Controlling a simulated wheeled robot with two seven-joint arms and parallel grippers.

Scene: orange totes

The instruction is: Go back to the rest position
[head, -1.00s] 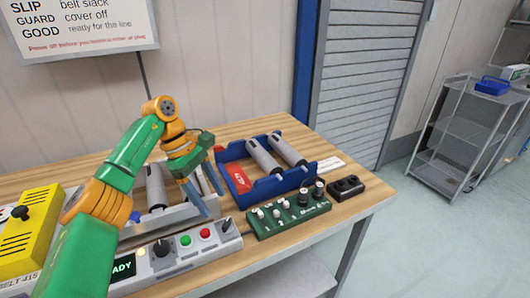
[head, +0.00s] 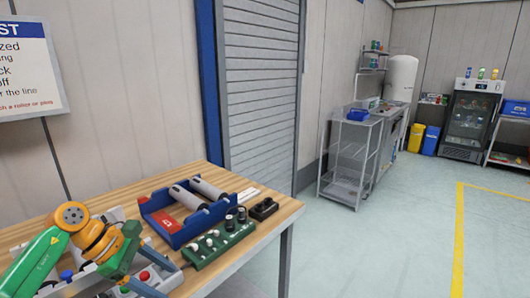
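My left arm, green with orange joints, comes in at the lower left of the head view. Its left gripper (head: 168,281) is low in the picture, over the front part of the workbench (head: 262,220). Its two fingers are spread apart with nothing seen between them. My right gripper is out of view.
On the bench are a blue tray (head: 172,232) holding grey rollers (head: 208,188), a green box with knobs (head: 218,243), a small black box (head: 264,209) and a partly hidden control panel (head: 165,279). A grey cart (head: 347,168) stands beyond. The floor at right is clear.

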